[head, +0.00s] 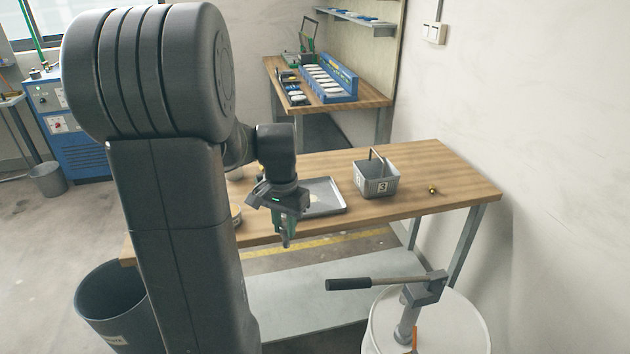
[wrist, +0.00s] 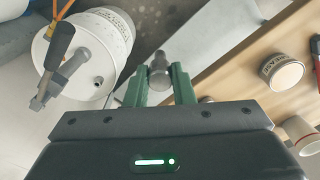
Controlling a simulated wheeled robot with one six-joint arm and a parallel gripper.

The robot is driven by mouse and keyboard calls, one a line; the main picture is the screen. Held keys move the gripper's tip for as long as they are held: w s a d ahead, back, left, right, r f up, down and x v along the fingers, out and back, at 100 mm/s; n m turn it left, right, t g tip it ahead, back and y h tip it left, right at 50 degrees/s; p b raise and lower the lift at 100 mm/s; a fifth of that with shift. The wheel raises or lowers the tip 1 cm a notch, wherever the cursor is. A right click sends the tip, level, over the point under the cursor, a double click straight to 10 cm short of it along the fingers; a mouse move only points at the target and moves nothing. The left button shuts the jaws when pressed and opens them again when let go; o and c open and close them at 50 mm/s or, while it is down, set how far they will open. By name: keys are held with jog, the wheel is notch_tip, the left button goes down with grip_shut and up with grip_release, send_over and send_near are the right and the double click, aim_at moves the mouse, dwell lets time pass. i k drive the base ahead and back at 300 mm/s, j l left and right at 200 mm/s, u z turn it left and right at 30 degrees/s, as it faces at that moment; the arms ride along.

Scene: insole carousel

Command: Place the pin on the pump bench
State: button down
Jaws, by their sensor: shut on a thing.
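My gripper (head: 287,230) hangs in front of the near edge of the wooden bench (head: 440,168), apart from the bench top. In the wrist view its green fingers (wrist: 159,88) are shut on a grey metal pin (wrist: 159,68), whose rounded end shows between the fingertips. The lower part of the pin is hidden. The wooden bench also shows at the right of the wrist view (wrist: 240,82). The hand pump (head: 408,312), with a black-gripped lever, stands on a white drum (head: 458,325) at the front right.
The bench carries a grey tray (head: 325,207), a metal basket (head: 378,190) marked 3 and a small brass piece (head: 432,189). A round tin (wrist: 283,72) and a white cup (wrist: 300,130) show in the wrist view. The bench's right end is mostly clear.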

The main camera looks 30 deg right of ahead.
aim_at(261, 215)
jog(key=i, duration=0.85)
